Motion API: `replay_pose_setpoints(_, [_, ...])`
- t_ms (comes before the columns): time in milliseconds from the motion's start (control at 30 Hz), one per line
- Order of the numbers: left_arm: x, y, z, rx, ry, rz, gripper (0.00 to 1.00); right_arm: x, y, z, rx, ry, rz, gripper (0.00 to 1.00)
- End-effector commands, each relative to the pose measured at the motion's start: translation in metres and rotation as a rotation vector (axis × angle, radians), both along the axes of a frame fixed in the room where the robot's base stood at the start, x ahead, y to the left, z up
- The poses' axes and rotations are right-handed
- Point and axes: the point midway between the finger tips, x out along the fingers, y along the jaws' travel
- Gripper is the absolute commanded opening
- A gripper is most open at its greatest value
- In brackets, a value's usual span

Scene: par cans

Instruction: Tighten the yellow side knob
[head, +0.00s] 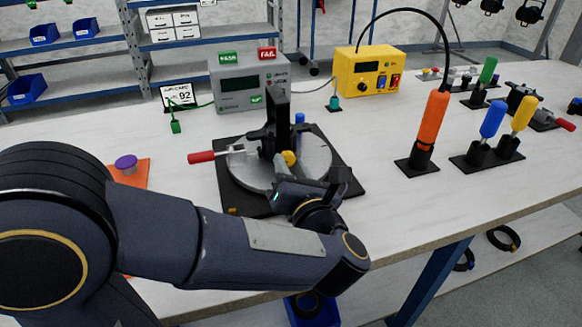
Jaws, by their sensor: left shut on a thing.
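A black fixture (279,118) with an upright black part stands on a round grey plate (243,172) over a square black base. The yellow side knob (289,157) shows low on its near side. My left arm comes in from the left, and its left gripper (287,172) is at the knob, shut on it. The fingertips are small and partly hidden by the wrist. A red-handled clamp (203,157) reaches the fixture from the left. A blue knob (299,118) shows behind it on the right. My right gripper is not in view.
A grey tester (250,84) and a yellow power box (367,70) stand behind. An orange-handled tool (430,118) and blue and yellow-handled tools (492,120) stand upright at right. A purple button (126,162) on an orange pad is at left. Bench is clear front right.

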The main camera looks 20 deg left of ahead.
Motion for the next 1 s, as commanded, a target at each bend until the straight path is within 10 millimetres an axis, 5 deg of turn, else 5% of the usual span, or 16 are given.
replay_pose_setpoints(133, [-0.0001, -0.0002, 0.0002, -0.002, -0.001, 0.000, 0.05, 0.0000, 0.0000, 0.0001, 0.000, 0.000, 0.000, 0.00])
replay_pose_setpoints(167, [-0.0001, -0.0002, 0.0002, -0.002, -0.001, 0.000, 0.32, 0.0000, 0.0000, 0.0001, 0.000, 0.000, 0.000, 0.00])
replay_pose_setpoints(300, [-0.0001, -0.0002, 0.0002, -0.002, -0.001, 0.000, 0.50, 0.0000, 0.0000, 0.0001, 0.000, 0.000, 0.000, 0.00])
replay_pose_setpoints(767, [-0.0002, -0.0006, -0.0008, -0.018, -0.010, -0.001, 0.50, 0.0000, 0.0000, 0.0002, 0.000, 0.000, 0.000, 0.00])
replay_pose_setpoints(1000, [-0.0003, -0.0017, 0.0006, -0.202, -0.135, -0.003, 0.50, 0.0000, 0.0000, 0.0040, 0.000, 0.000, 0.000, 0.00])
